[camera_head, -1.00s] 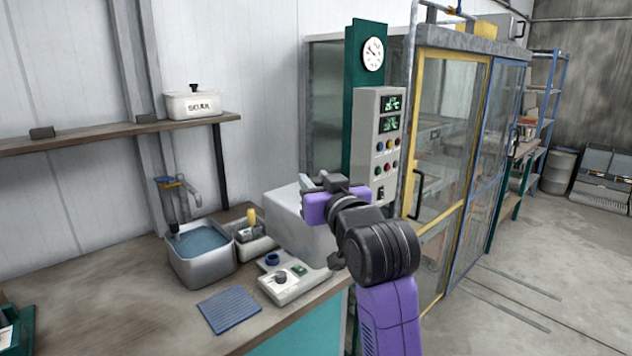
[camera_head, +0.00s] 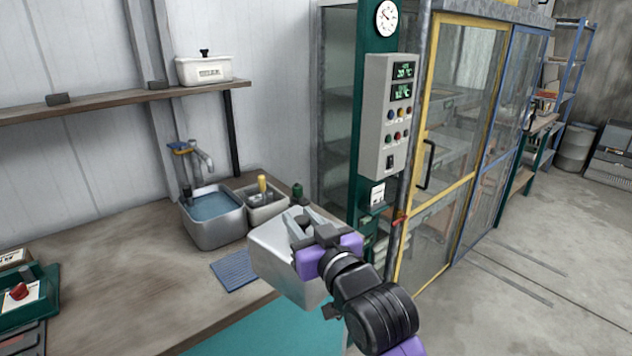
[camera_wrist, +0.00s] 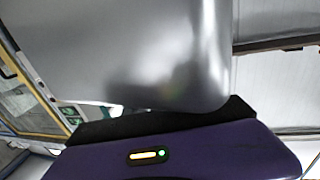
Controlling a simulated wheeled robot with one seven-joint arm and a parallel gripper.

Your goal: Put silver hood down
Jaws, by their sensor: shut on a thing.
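The silver hood (camera_head: 276,262) is a box-shaped metal cover at the right end of the workbench (camera_head: 120,262) in the head view. My gripper (camera_head: 300,226) is shut on the hood at its top. The hood hides the small white control unit and that part of the bench top, so I cannot tell whether its lower edge touches the bench. In the wrist view the hood's smooth silver side (camera_wrist: 150,50) fills the upper middle, close against my gripper.
A water-filled metal basin (camera_head: 213,222) and a small tray with a yellow-handled tool (camera_head: 265,200) stand behind the hood. A ribbed blue mat (camera_head: 233,270) lies left of it. A control panel (camera_head: 388,118) on a green post rises to the right. The bench's left middle is clear.

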